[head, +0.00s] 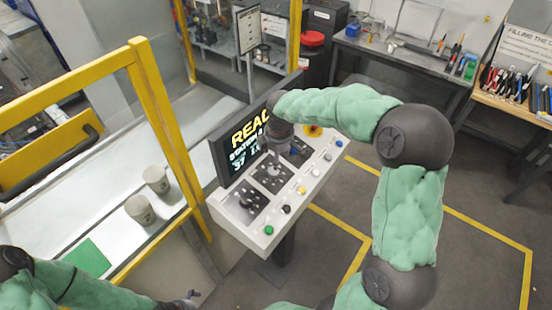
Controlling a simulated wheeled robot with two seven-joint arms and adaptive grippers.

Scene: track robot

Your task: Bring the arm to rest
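My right arm, in a green padded cover with dark joints, reaches in from the right side of the head view and bends over the control console (258,233). Its gripper (278,152) points down at the console's panel, close to the middle black switch plate (268,182). The fingers are small and dark there, and I cannot tell whether they touch the panel or are open. My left arm lies low at the left, with its gripper (190,298) near the bottom edge, partly cut off. Its finger state is unclear.
The console has a lit screen (245,146), a row of coloured buttons and several black switches. Yellow guard rails (160,110) stand left, with two grey cylinders (140,209) and a green patch (86,259) on a white surface. A workbench (405,58) is behind; open floor lies right.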

